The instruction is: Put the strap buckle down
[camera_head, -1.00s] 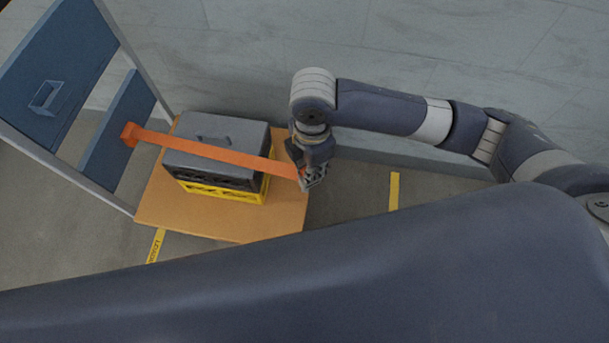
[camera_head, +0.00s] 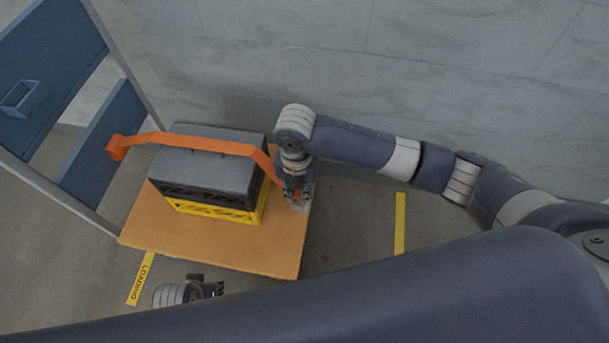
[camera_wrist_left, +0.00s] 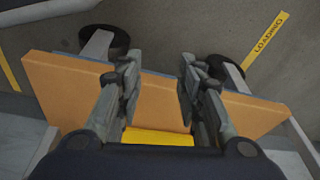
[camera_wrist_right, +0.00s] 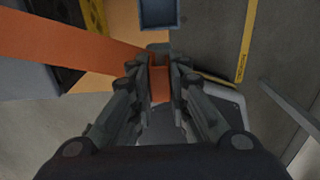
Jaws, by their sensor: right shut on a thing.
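The orange strap (camera_head: 205,143) runs from an orange end piece on the blue panel, over the grey lidded crate (camera_head: 211,160), and down to my right gripper (camera_head: 298,203). My right gripper is shut on the strap's end beside the right edge of the orange platform (camera_head: 270,250). In the right wrist view an orange piece (camera_wrist_right: 160,84) sits between its fingers; the buckle is mostly hidden by them. My left gripper (camera_head: 219,289) is in front of the platform's near edge. In the left wrist view it is open and empty (camera_wrist_left: 157,82), with the platform (camera_wrist_left: 80,92) beyond.
A yellow crate (camera_head: 215,211) stands under the grey one on the platform. Blue panels (camera_head: 105,150) in a grey frame rise at the left. Yellow strips (camera_head: 400,222) mark the floor, one reading LOADING (camera_head: 141,279). A grey wall closes the back.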

